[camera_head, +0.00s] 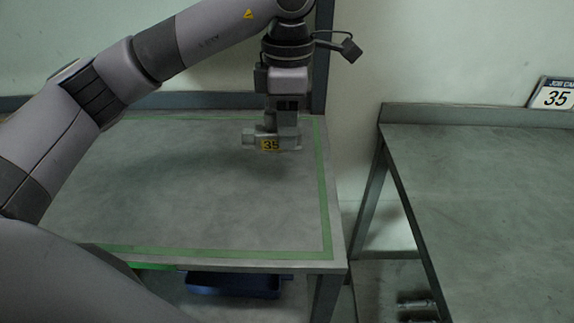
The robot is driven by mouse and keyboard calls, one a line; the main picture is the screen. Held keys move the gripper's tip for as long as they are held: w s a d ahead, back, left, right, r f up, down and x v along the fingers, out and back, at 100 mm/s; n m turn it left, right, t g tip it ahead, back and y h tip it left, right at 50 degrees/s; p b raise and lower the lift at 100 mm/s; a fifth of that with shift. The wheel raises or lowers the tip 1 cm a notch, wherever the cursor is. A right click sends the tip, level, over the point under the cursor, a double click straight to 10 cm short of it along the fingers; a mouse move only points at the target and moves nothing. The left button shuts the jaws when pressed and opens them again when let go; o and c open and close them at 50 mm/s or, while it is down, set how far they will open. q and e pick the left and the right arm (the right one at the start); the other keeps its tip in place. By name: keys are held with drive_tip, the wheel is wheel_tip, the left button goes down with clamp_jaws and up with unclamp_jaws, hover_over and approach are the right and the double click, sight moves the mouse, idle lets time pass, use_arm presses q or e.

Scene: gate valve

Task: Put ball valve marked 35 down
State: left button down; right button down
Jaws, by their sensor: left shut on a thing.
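The ball valve marked 35 (256,141) is a small grey metal body with a yellow label. My left gripper (285,124) points down and is shut on it, over the back right part of the left table (180,185). I cannot tell whether the valve touches the tabletop or hangs just above it. The gripper's fingers hide part of the valve. My right gripper is not in view.
A green line (327,205) borders the left tabletop, which is otherwise bare. A second grey table (480,190) stands at right across a gap. A card reading 35 (556,97) leans at its back. A blue bin (235,285) and metal parts (416,304) lie below.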

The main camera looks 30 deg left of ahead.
use_arm(q)
wheel_tip(320, 180, down, 8)
drive_tip(key=shift+f, duration=0.1)
idle(0.4)
drive_tip(key=shift+f, duration=0.15)
drive_tip(key=c, duration=0.7)
unclamp_jaws()
drive_tip(key=shift+c, duration=0.2)
wheel_tip(320, 180, up, 12)
drive_tip(key=shift+r, duration=0.1)
